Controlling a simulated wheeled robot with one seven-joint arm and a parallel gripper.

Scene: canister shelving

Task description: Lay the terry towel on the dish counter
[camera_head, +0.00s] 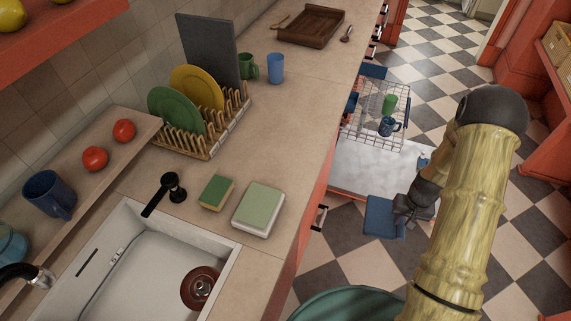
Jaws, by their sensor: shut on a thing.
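My gripper (405,208) is dark and reaches down at the right of the counter. It is shut on a flat blue square (382,220), which looks like the folded terry towel. The towel hangs over the checkered floor, in front of the open dishwasher door and apart from the counter. The fingertips are small and partly hidden by my wrist. The dish counter (290,125) is beige and runs along the wall, with a bare stretch at its middle right.
A dish rack (215,140) holds green and yellow plates. A green-topped block (258,208) and a sponge (217,193) lie near the sink (150,270). A blue cup (276,68) and wooden tray (312,25) stand farther back. The dishwasher rack (365,135) holds mugs.

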